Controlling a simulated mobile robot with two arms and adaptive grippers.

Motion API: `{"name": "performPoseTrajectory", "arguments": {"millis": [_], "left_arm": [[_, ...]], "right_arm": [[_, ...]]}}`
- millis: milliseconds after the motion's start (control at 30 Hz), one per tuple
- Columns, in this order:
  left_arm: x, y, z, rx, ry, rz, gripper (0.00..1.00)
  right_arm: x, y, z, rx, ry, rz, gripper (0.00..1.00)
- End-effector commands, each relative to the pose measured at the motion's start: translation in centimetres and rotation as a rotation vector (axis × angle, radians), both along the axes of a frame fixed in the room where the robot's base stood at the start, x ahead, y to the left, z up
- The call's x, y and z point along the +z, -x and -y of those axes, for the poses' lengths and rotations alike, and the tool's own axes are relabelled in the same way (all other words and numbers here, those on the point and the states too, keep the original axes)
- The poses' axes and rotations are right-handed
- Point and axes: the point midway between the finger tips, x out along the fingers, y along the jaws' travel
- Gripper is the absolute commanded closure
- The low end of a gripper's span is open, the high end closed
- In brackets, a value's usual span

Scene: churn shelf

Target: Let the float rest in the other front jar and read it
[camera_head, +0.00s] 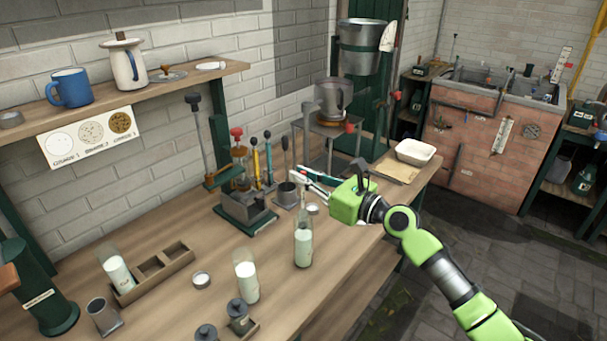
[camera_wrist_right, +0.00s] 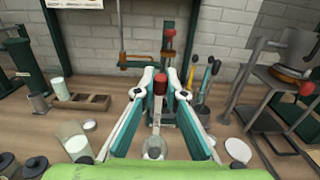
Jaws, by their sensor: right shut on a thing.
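My right gripper (camera_head: 301,179) reaches in from the right above the bench. In the right wrist view its fingers (camera_wrist_right: 160,82) are shut on a red-topped piece, seemingly the float (camera_wrist_right: 158,87), with a pale stem below. A glass jar with pale liquid (camera_head: 303,247) stands upright under the gripper; its mouth shows in the wrist view (camera_wrist_right: 154,147). I cannot tell how deep the float sits in it. The other front jar (camera_head: 246,279), with white milk, stands to its left. My left gripper is out of view.
A red-knobbed press (camera_head: 244,206) stands behind the jars. Small dishes (camera_head: 201,280) and dark-lidded pots (camera_head: 239,315) sit near the jars. A grey cup (camera_head: 101,316) is at the front left. A white tray (camera_head: 415,152) lies at the far right end. Bare bench lies right of the jars.

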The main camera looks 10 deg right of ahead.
Motion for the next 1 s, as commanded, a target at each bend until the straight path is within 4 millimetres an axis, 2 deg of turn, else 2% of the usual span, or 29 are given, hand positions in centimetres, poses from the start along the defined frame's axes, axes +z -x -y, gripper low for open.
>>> {"name": "performPoseTrajectory", "arguments": {"millis": [33,1000], "left_arm": [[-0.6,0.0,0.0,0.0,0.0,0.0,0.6],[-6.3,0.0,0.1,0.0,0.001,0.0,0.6]], "right_arm": [[-0.8,0.0,0.0,0.0,-0.002,-0.001,1.0],[-8.5,0.0,0.0,0.0,-0.001,-0.001,1.0]]}}
